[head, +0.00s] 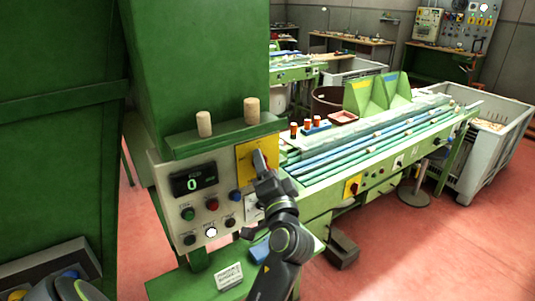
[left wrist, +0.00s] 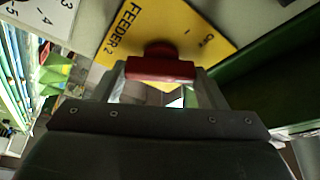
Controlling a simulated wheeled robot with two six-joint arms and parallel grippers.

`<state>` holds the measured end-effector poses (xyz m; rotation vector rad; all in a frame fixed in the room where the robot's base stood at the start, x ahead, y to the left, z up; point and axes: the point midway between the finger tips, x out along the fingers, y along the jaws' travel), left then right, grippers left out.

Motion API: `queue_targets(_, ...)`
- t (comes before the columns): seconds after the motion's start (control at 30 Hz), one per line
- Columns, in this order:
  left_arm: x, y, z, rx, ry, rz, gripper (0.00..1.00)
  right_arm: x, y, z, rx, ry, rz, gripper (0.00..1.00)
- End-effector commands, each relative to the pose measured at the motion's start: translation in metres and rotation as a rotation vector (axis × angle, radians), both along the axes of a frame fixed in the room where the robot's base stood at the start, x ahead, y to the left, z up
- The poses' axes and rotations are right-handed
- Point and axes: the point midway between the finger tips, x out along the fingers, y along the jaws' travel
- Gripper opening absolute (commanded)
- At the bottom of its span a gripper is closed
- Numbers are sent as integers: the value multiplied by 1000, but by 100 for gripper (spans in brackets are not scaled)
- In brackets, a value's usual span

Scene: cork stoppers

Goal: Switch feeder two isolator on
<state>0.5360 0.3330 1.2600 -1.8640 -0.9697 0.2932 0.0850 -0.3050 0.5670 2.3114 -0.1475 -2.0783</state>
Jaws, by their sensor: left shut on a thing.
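The feeder two isolator is a yellow plate (head: 243,160) on the right of the grey control panel. I cannot tell which mark the handle points to. My right gripper is not in view.
The panel has a display reading 0 (head: 194,181), a green button (head: 188,214), a red button (head: 212,204) and a blue one (head: 235,195). Two corks (head: 204,124) stand on the green ledge above. A green conveyor bench (head: 375,150) extends right.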

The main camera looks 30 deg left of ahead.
Motion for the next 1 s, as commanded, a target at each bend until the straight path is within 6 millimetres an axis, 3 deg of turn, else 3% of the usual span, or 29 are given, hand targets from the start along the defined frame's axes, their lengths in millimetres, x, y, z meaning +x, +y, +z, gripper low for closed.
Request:
queue_targets(0.03,0,0,9,17,42,0,43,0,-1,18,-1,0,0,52)
queue_targets(0.1,0,0,10,43,103,0,43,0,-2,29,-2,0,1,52)
queue_targets(0.33,0,0,7,119,285,-1,43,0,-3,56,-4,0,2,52)
queue_targets(0.7,0,0,4,201,478,1,43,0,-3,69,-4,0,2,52)
queue_targets(1.0,0,0,3,224,531,2,43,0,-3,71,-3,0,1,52)
